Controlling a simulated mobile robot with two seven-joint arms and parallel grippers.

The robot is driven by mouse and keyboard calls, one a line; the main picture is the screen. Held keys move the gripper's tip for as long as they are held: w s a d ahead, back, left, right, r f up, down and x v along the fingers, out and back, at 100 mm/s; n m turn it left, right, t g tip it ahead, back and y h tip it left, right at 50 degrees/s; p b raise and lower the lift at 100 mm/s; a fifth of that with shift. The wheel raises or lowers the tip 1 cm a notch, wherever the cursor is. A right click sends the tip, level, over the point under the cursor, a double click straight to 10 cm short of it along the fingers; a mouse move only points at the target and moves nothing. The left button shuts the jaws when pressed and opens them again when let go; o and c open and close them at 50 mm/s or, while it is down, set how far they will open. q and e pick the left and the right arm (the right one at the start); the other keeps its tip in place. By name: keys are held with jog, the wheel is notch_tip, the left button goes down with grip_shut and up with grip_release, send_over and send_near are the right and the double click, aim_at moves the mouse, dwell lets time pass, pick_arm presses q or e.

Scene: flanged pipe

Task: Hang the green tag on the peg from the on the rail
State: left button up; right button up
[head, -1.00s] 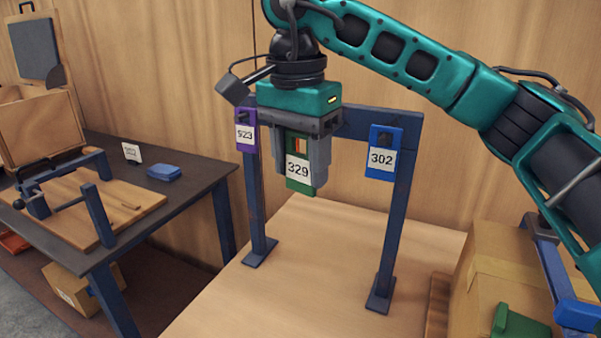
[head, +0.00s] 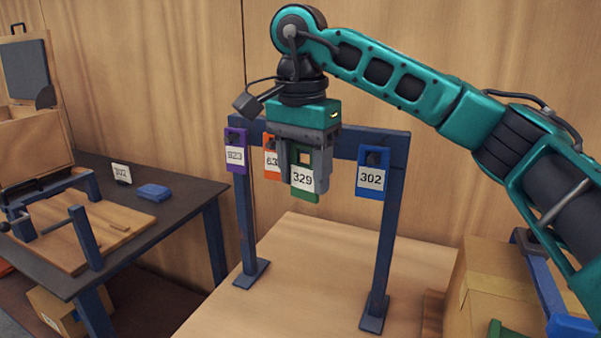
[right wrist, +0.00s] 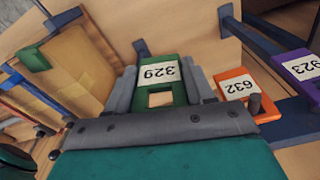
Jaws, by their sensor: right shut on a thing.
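The green tag (head: 304,194), labelled 329, is upright between the fingers of my right gripper (head: 304,178), which is shut on it. They are in front of the blue rail (head: 342,146), between the orange tag (head: 271,168) and the blue tag (head: 369,193). The purple tag (head: 236,168) hangs at the rail's left end. In the right wrist view, the green tag (right wrist: 157,72) shows a square hole with tan surface through it and no peg in it. A peg passes through the orange tag's hole (right wrist: 238,88). The peg behind the green tag is hidden. My left gripper is out of view.
The rail stands on two posts on a light wood table (head: 290,280). Cardboard boxes (head: 490,285) are at the right. A dark table (head: 165,215) at the left holds a wooden board fixture (head: 95,225) and a blue block (head: 154,191). The tabletop between the posts is clear.

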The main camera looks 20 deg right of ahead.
jog(key=w+d, duration=0.2)
jog(key=w+d+b, duration=0.1)
jog(key=d, duration=0.1)
jog(key=shift+w+d+f, duration=0.1)
jog(key=shift+w+f, duration=0.05)
jog(key=shift+w, duration=0.2)
jog(key=shift+w+d+p, duration=0.25)
jog(key=shift+p, duration=0.2)
jog(key=shift+w+d+f, duration=0.1)
jog(key=shift+w+d, duration=0.1)
jog(key=shift+d, duration=0.05)
jog(key=shift+f, duration=0.1)
dwell(0.6)
jog(key=o, duration=1.1)
